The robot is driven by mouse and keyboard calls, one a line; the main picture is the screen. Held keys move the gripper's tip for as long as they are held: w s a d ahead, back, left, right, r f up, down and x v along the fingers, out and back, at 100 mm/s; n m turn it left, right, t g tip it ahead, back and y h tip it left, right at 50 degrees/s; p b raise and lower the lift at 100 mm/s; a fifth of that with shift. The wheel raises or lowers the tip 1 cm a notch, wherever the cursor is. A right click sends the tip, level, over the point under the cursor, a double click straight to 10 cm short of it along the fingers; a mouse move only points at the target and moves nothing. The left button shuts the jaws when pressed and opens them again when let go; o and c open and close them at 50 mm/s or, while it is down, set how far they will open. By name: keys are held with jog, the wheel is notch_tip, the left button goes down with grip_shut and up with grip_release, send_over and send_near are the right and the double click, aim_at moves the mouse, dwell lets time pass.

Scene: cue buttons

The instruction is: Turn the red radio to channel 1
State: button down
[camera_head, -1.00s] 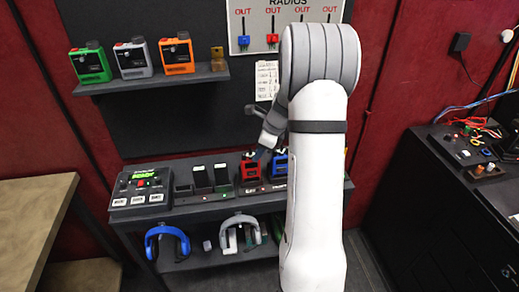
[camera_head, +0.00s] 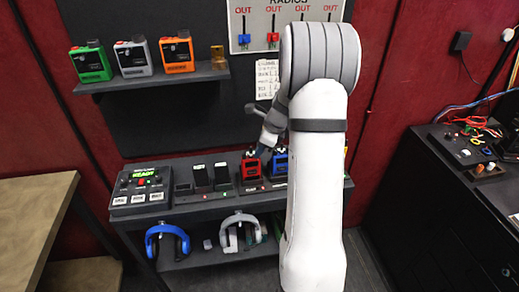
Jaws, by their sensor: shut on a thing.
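The red radio (camera_head: 251,168) stands upright in a charging slot on the grey console, in the middle of the view. A blue radio (camera_head: 279,166) stands just to its right, partly hidden by my arm. My gripper (camera_head: 262,151) reaches down from behind my white arm to the top of the red radio. Its dark fingers are at the radio's top, where the knobs are, and are shut on the channel knob, which is too small and covered to see clearly. The channel marking cannot be read.
A control box (camera_head: 141,187) with a green display sits at the console's left end. Green, white and orange radios rest on the upper shelf (camera_head: 150,82). Headsets (camera_head: 167,241) are on the lower shelf.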

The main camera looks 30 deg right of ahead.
jog(key=n, duration=0.2)
jog(key=n+g, duration=0.1)
jog(key=shift+w+d+n+y, duration=0.1)
jog(key=shift+w+n+y, duration=0.1)
jog(key=shift+n+y, duration=0.15)
jog(key=shift+w+n+g+y, duration=0.1)
jog(key=shift+n+g+y, duration=0.35)
jog(key=shift+n, duration=1.1)
jog(key=shift+g+h, duration=0.25)
jog(key=shift+h, duration=0.05)
jog(key=c, duration=1.4)
grip_release()
jog(key=b+v, duration=0.1)
jog(key=v, duration=0.6)
jog(key=shift+d+r+b, duration=0.2)
jog(key=shift+r+b, duration=0.1)
jog(key=shift+r, duration=0.05)
